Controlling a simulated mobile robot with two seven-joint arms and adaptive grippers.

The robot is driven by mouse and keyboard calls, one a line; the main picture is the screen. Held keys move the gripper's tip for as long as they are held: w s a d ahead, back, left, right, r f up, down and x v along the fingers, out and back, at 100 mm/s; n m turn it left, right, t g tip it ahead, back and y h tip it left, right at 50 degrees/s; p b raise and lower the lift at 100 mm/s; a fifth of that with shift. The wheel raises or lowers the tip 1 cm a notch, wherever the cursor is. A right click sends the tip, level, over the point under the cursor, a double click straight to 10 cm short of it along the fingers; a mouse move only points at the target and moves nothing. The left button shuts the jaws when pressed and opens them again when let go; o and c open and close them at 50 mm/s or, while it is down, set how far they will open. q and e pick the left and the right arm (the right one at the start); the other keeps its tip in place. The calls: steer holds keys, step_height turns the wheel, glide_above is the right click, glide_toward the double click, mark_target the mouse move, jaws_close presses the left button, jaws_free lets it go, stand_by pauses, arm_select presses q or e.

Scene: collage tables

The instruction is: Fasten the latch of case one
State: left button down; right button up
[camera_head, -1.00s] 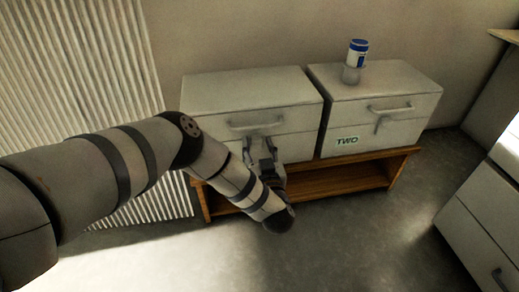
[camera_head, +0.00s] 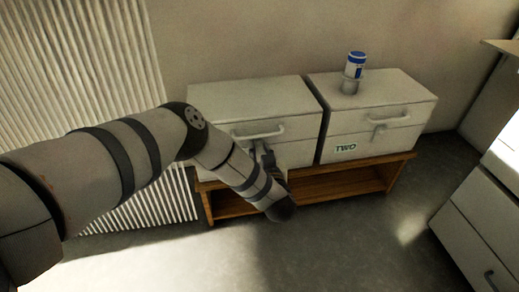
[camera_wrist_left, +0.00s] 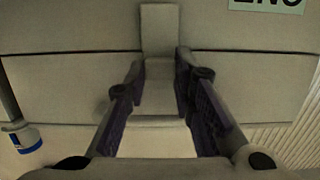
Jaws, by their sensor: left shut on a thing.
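Case one (camera_head: 250,95) is a pale grey box on the left of a low wooden stand, its lid down. It has a bar handle (camera_head: 258,133) on its front. My left gripper (camera_head: 264,152) is at the front of this case, just below the handle. In the left wrist view, which is upside down, the grey latch (camera_wrist_left: 159,32) is a flat tab between the fingers of the left gripper (camera_wrist_left: 158,72), which is shut on it. The tab crosses the seam. In the head view my gripper mostly hides the latch. My right gripper is not in view.
Case two (camera_head: 375,92), marked TWO, stands close on the right with a narrow gap. A blue and white bottle (camera_head: 355,66) is on its lid. The wooden stand (camera_head: 340,183) bears both cases. A ribbed radiator (camera_head: 85,80) is at left. Floor in front is clear.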

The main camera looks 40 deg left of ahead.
arm_select(q)
steer(key=c, duration=1.4)
jaws_free()
steer(key=shift+a, duration=0.1)
steer(key=shift+o, duration=0.2)
steer(key=v, duration=1.2)
steer(key=shift+r, duration=0.1)
